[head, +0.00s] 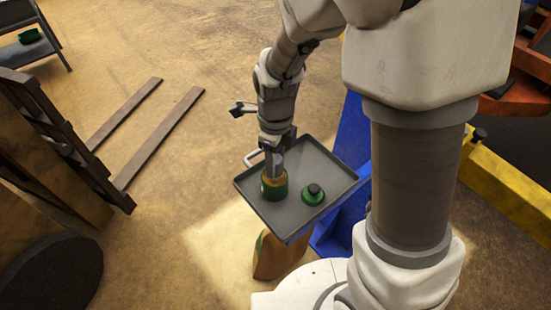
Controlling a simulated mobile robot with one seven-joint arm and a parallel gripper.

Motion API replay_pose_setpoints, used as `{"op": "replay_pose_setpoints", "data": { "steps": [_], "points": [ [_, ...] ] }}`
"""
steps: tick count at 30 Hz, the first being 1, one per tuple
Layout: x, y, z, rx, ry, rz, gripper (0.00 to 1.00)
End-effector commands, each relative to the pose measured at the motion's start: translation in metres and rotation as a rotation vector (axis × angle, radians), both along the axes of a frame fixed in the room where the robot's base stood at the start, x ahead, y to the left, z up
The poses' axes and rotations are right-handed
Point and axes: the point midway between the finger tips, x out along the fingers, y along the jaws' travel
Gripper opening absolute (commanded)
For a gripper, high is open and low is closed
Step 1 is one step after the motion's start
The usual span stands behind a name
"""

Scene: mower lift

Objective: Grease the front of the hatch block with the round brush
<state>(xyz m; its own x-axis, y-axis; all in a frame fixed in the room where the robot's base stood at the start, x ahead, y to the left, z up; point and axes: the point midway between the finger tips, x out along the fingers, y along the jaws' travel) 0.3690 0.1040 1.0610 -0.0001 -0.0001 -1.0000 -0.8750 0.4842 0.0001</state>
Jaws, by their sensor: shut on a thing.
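My gripper (272,168) points down over the left part of a grey tray (318,157) and is shut. It is shut on what seems to be the round brush, mostly hidden by the fingers and the tin. Directly below the fingers stands a green tin (274,191) with an orange-yellow upper band. The brush end and the inside of the tin are hidden, so I cannot tell how deep it sits. A green lid-like piece with a dark knob (313,193) lies on the tray to the right of the tin. I cannot make out the hatch block.
Blue metalwork (350,135) stands behind and right of the tray. A yellow beam (510,180) and orange parts (530,95) are at the right. A wooden pallet (60,140) leans at the left. Two planks (160,135) lie on the floor, which is otherwise open at upper centre.

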Motion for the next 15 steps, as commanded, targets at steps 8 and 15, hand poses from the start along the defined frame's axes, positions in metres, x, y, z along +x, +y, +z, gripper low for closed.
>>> {"op": "replay_pose_setpoints", "data": {
  "steps": [8,15],
  "points": [
    [0.0000,0.0000,-0.0008,0.000,0.000,0.000,0.06],
    [0.0000,0.0000,-0.0037,0.000,0.000,0.000,0.06]
  ]
}}
